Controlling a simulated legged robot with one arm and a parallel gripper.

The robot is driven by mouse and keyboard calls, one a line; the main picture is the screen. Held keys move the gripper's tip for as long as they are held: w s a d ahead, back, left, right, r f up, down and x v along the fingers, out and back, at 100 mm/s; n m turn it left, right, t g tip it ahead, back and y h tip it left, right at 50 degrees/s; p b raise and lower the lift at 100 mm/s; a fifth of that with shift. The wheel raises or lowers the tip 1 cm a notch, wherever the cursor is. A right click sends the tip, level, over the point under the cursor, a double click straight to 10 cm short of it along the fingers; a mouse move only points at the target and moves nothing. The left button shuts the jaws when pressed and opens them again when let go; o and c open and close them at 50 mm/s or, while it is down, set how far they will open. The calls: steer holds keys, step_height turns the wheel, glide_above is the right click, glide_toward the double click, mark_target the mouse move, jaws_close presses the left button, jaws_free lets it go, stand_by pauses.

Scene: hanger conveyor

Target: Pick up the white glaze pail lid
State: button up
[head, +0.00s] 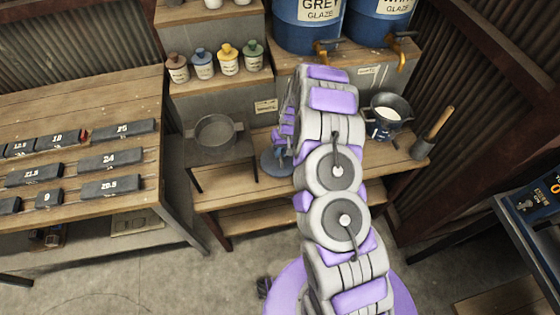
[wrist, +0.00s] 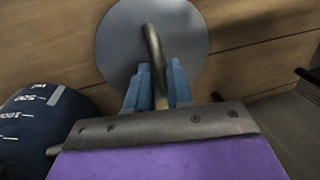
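The pail lid is a flat, round, grey-blue disc (wrist: 115,40) with a curved metal handle (wrist: 153,40). It lies on the wooden bench; in the head view its disc (head: 272,164) is partly covered by my gripper (head: 283,150). In the wrist view, the two blue fingers of my gripper (wrist: 158,75) stand on either side of the handle, apart, with a narrow gap showing. The lid lies flat. An open dark pail with white contents (head: 388,115) stands on the bench to the right of my arm.
A grey pan (head: 215,133) rests on a small stand left of the lid. A dark blue marked container (wrist: 40,125) is close to the gripper. Large blue glaze barrels (head: 308,22) and small jars (head: 203,65) are behind.

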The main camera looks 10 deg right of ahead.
steer(key=f, duration=0.2)
steer(key=shift+a+f, duration=0.35)
steer(key=shift+a, duration=0.05)
steer(key=shift+c, duration=0.2)
steer(key=shift+d, duration=0.15)
jaws_close()
steer(key=shift+r, duration=0.1)
